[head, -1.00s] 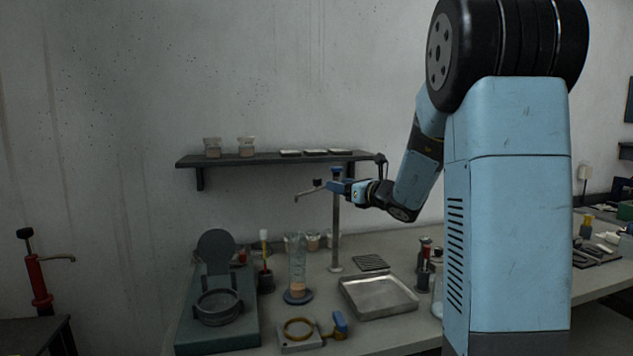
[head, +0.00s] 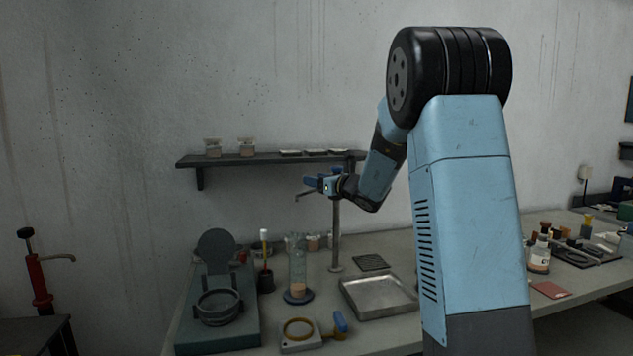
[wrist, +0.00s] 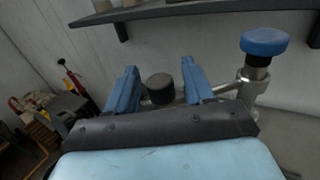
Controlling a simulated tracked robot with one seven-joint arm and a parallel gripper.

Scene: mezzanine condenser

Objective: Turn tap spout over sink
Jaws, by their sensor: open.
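The tap is a grey metal post (head: 336,235) standing on the bench, with a blue knob (wrist: 263,42) on top. Its thin spout (head: 302,195) points left, clear of the shallow metal basin (head: 350,300), which looks like the sink and lies to the right in front of the post. My gripper (head: 312,183) is open at the spout's height, left of the post. In the wrist view a dark round cap (wrist: 160,88) on the spout sits between my two blue fingers, with gaps on both sides. My fingers hide part of the spout, and I cannot tell whether they touch it.
A shelf (head: 260,160) with jars and dishes hangs just behind and above. A glass cylinder (head: 297,270) stands left of the basin, near a dark green-based device (head: 217,325). A red pump (head: 38,283) stands far left.

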